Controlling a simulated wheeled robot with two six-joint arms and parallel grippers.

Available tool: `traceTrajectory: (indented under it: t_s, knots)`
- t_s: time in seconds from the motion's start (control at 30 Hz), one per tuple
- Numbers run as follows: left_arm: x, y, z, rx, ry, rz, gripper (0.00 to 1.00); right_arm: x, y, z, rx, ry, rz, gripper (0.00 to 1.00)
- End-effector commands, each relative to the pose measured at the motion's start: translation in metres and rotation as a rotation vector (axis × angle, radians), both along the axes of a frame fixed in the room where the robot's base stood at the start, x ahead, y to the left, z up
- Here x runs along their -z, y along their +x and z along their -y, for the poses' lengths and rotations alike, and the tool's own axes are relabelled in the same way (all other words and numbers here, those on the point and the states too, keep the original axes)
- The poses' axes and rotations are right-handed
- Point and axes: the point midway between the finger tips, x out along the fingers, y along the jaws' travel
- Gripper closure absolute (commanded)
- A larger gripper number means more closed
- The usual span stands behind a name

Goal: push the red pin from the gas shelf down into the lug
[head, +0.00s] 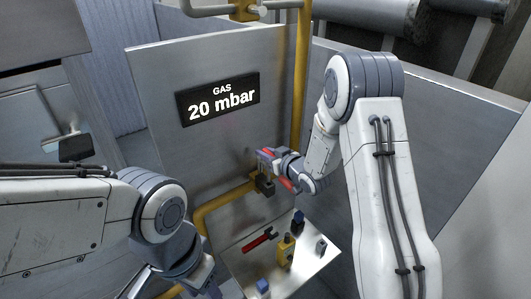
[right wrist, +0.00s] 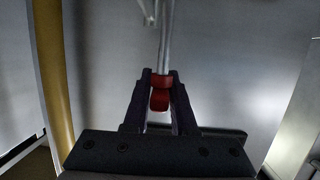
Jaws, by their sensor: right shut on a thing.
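My right gripper (head: 270,157) is in front of the grey gas panel, above the yellow pipe's dark fitting. In the right wrist view its two dark fingers (right wrist: 161,80) are shut on a red pin (right wrist: 160,98). A little red of the pin shows at the fingertips in the head view (head: 265,152). The dark block (head: 265,187) on the pipe sits just below the gripper; I cannot tell whether it is the lug or whether the pin touches it. A red bar (head: 285,183) shows beside that block. My left gripper (head: 207,284) is low at the bottom edge; its fingers are unclear.
The gas shelf (head: 316,262) below holds a red-handled tool (head: 258,240), a yellow item (head: 285,250) and several small blue or grey pieces. A yellow pipe (head: 302,80) runs down the panel's right side. The "20 mbar" sign (head: 218,99) is on the panel (head: 160,70).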

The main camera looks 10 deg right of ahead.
Motion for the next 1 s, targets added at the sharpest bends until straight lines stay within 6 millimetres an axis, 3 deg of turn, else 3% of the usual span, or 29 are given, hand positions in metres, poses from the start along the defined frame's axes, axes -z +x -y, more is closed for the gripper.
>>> traceTrajectory:
  t_s: [1.0]
  knots:
    - [0.026, 0.0, 0.0, 0.0, 0.0, 0.0, 0.5, 0.027, 0.0, 0.0, 0.0, 0.0, 0.001, 1.0]
